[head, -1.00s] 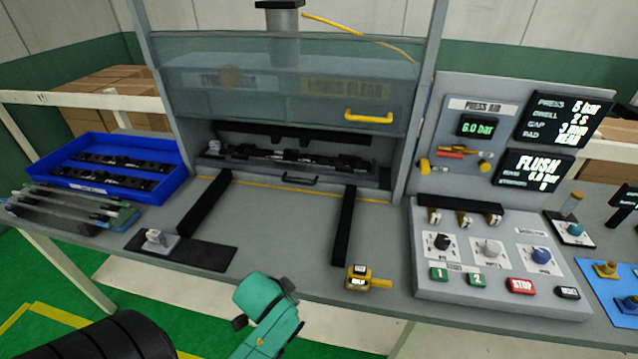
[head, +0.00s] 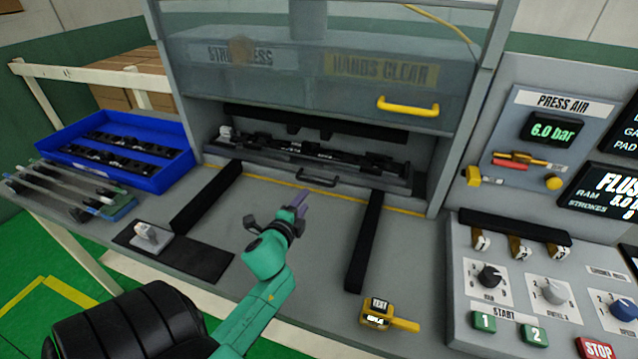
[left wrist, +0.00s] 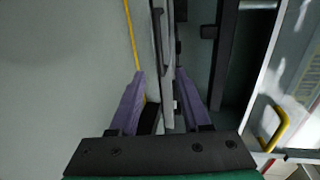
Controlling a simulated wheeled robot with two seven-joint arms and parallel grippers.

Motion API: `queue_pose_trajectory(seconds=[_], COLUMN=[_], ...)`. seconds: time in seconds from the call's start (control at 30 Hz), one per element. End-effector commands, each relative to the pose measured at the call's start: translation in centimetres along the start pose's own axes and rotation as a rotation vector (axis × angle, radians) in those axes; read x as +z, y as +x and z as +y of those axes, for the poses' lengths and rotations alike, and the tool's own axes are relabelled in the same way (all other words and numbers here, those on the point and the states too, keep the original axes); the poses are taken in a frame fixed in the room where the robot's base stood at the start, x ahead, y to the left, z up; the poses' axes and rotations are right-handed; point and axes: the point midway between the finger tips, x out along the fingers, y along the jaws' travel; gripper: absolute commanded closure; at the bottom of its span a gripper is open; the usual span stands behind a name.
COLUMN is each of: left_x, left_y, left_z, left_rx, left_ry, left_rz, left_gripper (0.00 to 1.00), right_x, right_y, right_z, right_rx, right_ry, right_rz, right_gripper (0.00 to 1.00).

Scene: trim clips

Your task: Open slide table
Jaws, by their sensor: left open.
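The slide table (head: 372,181) is a grey tray with dark fixtures, sitting inside the press below the clear guard. Its black bar handle (head: 316,182) is on the front face. My left gripper (head: 299,203), with purple fingers on a green arm, is open over the bench, in front of and below the handle in the head view. In the left wrist view the open fingers (left wrist: 162,98) point toward the slide table's front edge, with nothing seen clamped between them. My right gripper is not in view.
Two black rails (head: 206,196) (head: 365,242) run forward from the press. The guard has a yellow handle (head: 408,106). A yellow tester (head: 388,315) lies at the front edge, a control panel (head: 520,285) stands right, a blue bin (head: 120,150) left.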

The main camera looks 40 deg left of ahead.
Motion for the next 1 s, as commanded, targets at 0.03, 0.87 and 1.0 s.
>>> queue_pose_trajectory(seconds=[0.03,0.87,1.0], left_x=[0.0,-0.1,-0.1], left_y=[1.2,12.0,12.0], left_z=[-0.4,-0.1,0.0], left_rx=[-0.004,0.001,0.002], left_ry=[-0.001,-0.005,-0.005], left_rz=[0.000,0.000,0.000], left_gripper=[0.53,0.76,1.00], right_x=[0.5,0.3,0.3], right_y=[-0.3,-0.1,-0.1], right_z=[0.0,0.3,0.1], right_rx=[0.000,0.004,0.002], right_ry=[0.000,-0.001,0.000], right_rz=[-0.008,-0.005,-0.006], right_gripper=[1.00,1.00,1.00])
